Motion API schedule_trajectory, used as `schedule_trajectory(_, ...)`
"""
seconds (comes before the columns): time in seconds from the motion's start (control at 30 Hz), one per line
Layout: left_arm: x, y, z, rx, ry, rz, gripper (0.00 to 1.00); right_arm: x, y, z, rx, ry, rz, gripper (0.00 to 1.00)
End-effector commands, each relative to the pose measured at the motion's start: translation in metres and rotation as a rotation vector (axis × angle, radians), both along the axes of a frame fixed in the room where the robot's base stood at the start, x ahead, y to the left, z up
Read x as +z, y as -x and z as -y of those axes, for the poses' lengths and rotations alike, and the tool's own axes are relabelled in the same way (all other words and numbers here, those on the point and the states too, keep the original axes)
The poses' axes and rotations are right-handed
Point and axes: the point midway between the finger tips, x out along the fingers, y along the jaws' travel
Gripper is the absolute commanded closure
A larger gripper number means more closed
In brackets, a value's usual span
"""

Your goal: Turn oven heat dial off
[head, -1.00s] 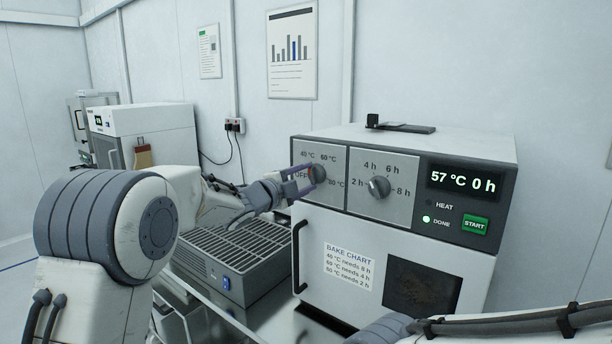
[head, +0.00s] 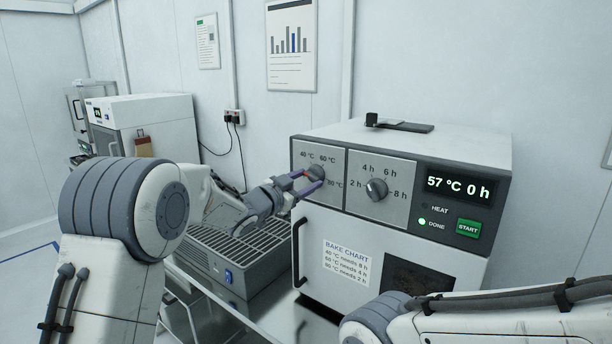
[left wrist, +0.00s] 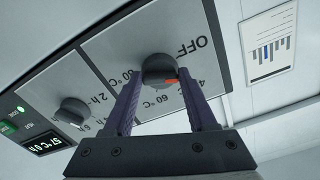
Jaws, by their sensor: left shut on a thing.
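The oven's heat dial (head: 316,173) is a dark round knob on the left grey panel, with OFF, 40, 60 and 80 °C labels around it. My left gripper (head: 311,179) reaches it from the left and is shut on it. In the left wrist view the purple fingers stand on either side of the dial (left wrist: 159,68). A red-orange mark on the dial points to the lower right of that picture, roughly toward the 40 °C label. In the head view the gripper covers OFF. My right gripper is out of view; only its arm shows at lower right.
The time dial (head: 376,189) is just right of the heat dial. The display (head: 460,184) reads 57 °C 0 h; the DONE light (head: 421,222) is green, HEAT dark. A door handle (head: 298,252) sticks out below. A vented grey unit (head: 235,262) stands left of the oven.

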Motion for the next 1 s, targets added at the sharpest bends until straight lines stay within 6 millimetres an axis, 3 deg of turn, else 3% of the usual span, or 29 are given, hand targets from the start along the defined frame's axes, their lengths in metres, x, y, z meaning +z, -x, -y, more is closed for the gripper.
schedule_trajectory(0.5,-0.001,0.002,0.002,0.0,0.358,-0.269,0.98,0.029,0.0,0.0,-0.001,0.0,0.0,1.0)
schedule_trajectory(1.0,-0.003,0.002,0.002,0.0,0.508,-0.376,0.98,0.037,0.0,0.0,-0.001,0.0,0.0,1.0)
